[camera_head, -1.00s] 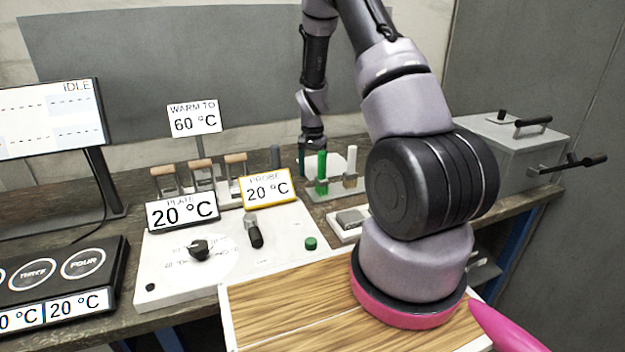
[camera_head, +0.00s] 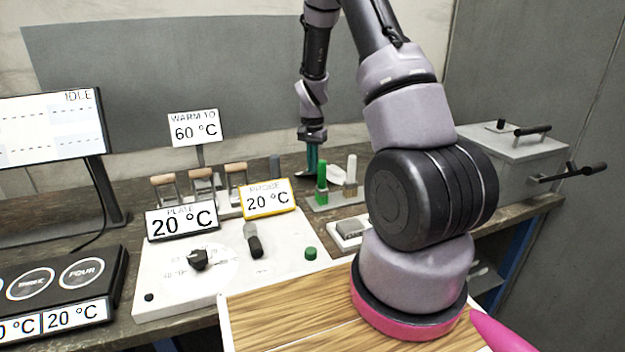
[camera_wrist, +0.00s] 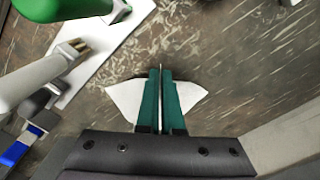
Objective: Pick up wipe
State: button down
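The wipe is a thin white sheet that shows as two pale wings on either side of the fingers in the wrist view (camera_wrist: 190,96). My gripper (camera_wrist: 161,72) has teal fingers that are shut nearly together, with a thin pale line of the wipe pinched between them. In the head view my gripper (camera_head: 312,165) points down at the back of the bench, behind the green-capped stand. Only a small part of the wipe shows there, below the fingertips. The middle of the wipe is hidden by the fingers.
A control panel (camera_head: 185,285) with signs lies to the left. A grey lidded box (camera_head: 515,165) stands at the right.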

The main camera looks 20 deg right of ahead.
notch_tip(320, 180, up, 6)
jog(key=shift+r, duration=0.25)
notch_tip(320, 180, up, 9)
dwell(0.4)
